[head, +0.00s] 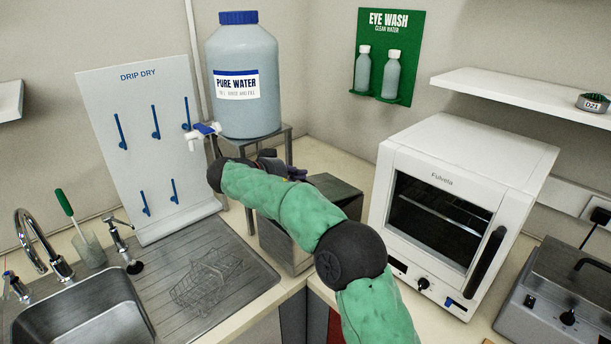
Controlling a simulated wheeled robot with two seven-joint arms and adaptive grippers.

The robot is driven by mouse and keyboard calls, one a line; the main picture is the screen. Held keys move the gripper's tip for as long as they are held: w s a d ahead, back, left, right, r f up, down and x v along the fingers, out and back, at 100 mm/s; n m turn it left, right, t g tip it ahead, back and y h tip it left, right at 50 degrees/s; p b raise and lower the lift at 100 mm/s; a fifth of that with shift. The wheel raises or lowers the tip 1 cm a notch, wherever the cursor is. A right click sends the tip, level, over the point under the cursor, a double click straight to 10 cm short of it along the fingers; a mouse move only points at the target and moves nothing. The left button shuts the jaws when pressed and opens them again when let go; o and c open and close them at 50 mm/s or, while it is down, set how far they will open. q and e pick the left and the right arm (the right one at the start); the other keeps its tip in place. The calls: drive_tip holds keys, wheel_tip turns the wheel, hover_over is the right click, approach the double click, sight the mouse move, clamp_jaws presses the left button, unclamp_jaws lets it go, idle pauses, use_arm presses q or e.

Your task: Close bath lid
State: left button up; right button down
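A steel box-shaped unit (285,243) stands on the bench in the back corner, between the sink drainer and the white oven. My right arm crosses in front of it and hides much of its top. A grey top surface (340,192) shows to the right of the arm; I cannot tell whether a lid there is open or shut. My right gripper (283,168) is above the back of this unit, mostly hidden behind my wrist, so its fingers do not show clearly. Another steel unit (560,290) with a knob and black handle is cut off at the right edge. My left gripper is not in view.
A pure water bottle (243,75) with a tap (203,131) sits on a metal stand close behind my wrist. The white oven (465,200) is right of my arm. A wire basket (207,277) lies on the drainer beside the sink (85,315).

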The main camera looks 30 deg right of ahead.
drive_tip(key=f+b, duration=0.1)
drive_tip(key=a+f+b, duration=0.1)
drive_tip(key=f, duration=0.1)
drive_tip(key=f+b, duration=0.1)
drive_tip(key=b, duration=0.1)
drive_tip(key=shift+s+a+f, duration=0.25)
drive_tip(key=shift+a+f, duration=0.1)
drive_tip(key=shift+a, duration=0.05)
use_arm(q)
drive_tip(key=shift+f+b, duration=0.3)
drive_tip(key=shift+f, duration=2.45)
use_arm(e)
drive_tip(key=shift+s+a+f, duration=0.1)
drive_tip(key=shift+a+f, duration=0.15)
drive_tip(key=shift+f, duration=0.15)
